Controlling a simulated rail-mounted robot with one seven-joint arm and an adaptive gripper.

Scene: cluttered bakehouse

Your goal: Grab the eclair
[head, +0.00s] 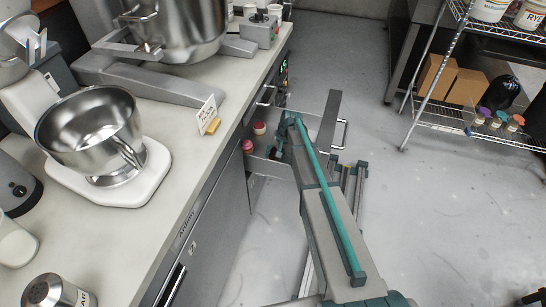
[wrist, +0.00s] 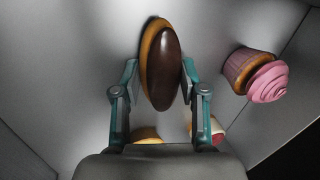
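The eclair (wrist: 162,68), a long tan pastry with dark chocolate icing, lies in a grey drawer in the wrist view. My gripper (wrist: 160,75) is open, with one finger on each side of the eclair's lower half. Narrow gaps seem to show between the fingers and the eclair; contact is not clear. In the head view my arm reaches into the open drawer (head: 270,167) under the counter. There the arm hides the eclair, and the gripper cannot be made out clearly.
A pink-topped cupcake (wrist: 262,75) lies right of the eclair. A yellowish pastry (wrist: 147,134) and a red-and-cream one (wrist: 216,130) are partly hidden by my gripper. Drawer walls stand close around. The counter (head: 165,215) is left of my arm; open floor (head: 430,220) lies right.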

